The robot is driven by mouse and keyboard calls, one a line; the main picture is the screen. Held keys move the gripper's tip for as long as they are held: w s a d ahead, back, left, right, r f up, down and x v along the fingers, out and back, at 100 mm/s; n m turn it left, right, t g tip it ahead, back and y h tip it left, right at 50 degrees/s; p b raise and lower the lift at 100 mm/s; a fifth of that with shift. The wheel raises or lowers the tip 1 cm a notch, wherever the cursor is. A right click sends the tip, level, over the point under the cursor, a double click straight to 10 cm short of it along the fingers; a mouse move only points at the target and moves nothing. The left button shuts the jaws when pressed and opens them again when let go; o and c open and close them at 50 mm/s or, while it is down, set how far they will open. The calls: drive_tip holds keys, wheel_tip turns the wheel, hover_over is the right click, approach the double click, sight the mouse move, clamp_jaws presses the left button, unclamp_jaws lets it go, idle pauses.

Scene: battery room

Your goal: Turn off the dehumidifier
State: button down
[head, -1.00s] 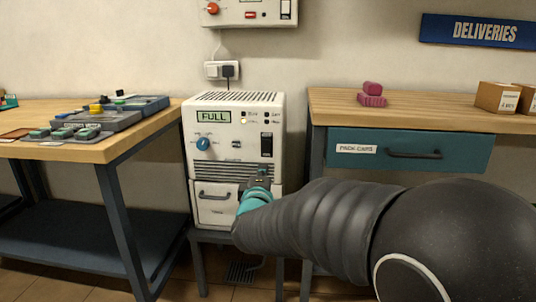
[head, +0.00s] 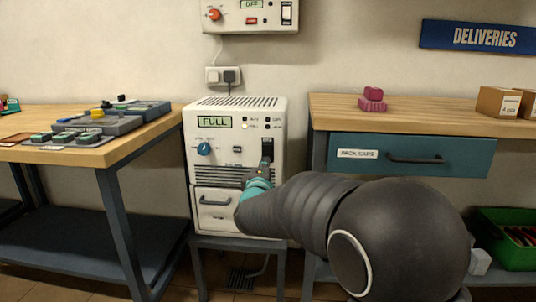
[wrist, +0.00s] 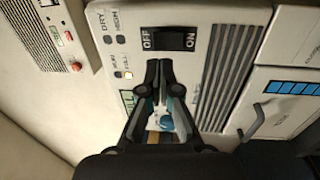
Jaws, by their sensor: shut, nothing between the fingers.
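The dehumidifier (head: 215,160) is a white box on a low stand between two benches. Its display (head: 214,122) reads FULL. A blue knob (head: 204,149) is at left on its front, and a black rocker switch (head: 267,147) is at right. In the wrist view the rocker switch (wrist: 176,40) has OFF on its left end and ON on its right. My gripper (head: 262,170) is shut and empty, just below the switch. In the wrist view my gripper's fingertips (wrist: 159,63) are beside the switch; contact is unclear.
A wall unit (head: 246,14) with a red knob hangs above. A drawer with a handle (head: 216,202) forms the dehumidifier's lower front. The left bench (head: 130,150) holds grey trays; the right bench (head: 435,112) holds pink blocks and cartons. A green crate (head: 505,258) is at lower right.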

sight(269, 148)
drive_tip(key=w, duration=0.4)
drive_tip(key=w+r, duration=0.1)
drive_tip(key=w, duration=0.2)
drive_tip(key=shift+w+d, duration=0.1)
drive_tip(key=shift+d, duration=0.05)
drive_tip(key=shift+r, duration=0.1)
drive_tip(key=p, duration=0.2)
drive_tip(key=shift+w+r+p, duration=0.2)
drive_tip(key=shift+r+p, duration=0.05)
drive_tip(key=shift+p, duration=0.1)
drive_tip(key=shift+f+g, duration=0.3)
drive_tip(key=shift+s, duration=0.1)
drive_tip(key=shift+s+d+r, duration=0.1)
drive_tip(key=shift+s, duration=0.15)
drive_tip(key=s+r+p, duration=0.1)
drive_tip(key=s, duration=1.2)
drive_tip(key=shift+a+r, duration=0.3)
drive_tip(key=shift+a, duration=0.05)
drive_tip(key=shift+s, duration=0.1)
